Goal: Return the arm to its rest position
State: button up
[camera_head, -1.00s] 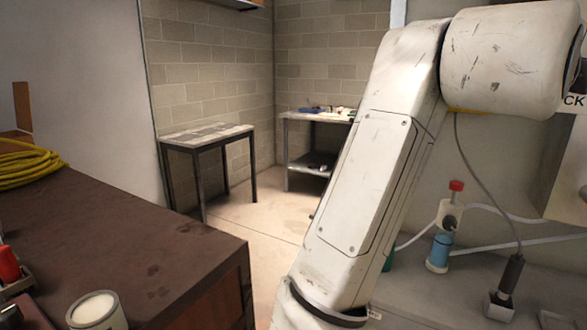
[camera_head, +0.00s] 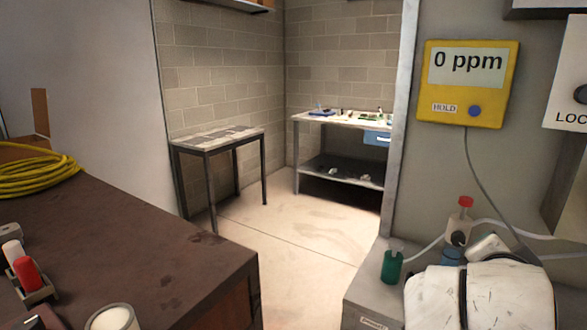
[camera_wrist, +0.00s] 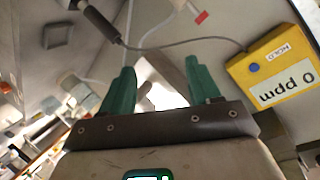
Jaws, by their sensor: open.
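My gripper (camera_wrist: 158,88) shows in the wrist view with its two green fingers spread apart and nothing between them. It is not seen in the head view. A white, scuffed link of my arm (camera_head: 480,295) shows at the bottom right of the head view, low in front of the grey counter. The yellow gas meter (camera_head: 468,83) reads "0 ppm" on the right wall; it also shows upside down at the right of the wrist view (camera_wrist: 275,75), apart from the fingers.
A grey counter (camera_head: 368,305) at the right holds a green bottle (camera_head: 391,267) and a red-capped fitting (camera_head: 460,220). A brown bench (camera_head: 130,235) at the left holds a coiled yellow hose (camera_head: 35,175). Open floor (camera_head: 290,235) lies between them. A small table (camera_head: 215,140) and a shelf bench (camera_head: 340,125) stand behind.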

jog(key=s+f+n+g+y+p, duration=0.1)
jog(key=s+f+n+y, duration=0.15)
jog(key=f, duration=0.45)
jog(key=s+f+n+g+y+p, duration=0.1)
jog(key=s+f+n, duration=0.3)
jog(key=f, duration=0.3)
jog(key=s+a+f+n+g+y+p, duration=0.1)
jog(key=s+a+f+n+g+y, duration=0.1)
jog(key=s+f, duration=0.7)
jog(key=s+a+f+n+g+y+p, duration=0.1)
jog(key=s+a+f+n+g+y, duration=0.2)
jog(key=s+f, duration=0.6)
jog(key=s+a+n+g, duration=0.2)
jog(key=s+a+n, duration=0.1)
jog(key=s, duration=0.4)
jog(key=shift+s+n+y, duration=0.2)
jog(key=shift+n+y, duration=0.15)
jog(key=shift+n, duration=0.1)
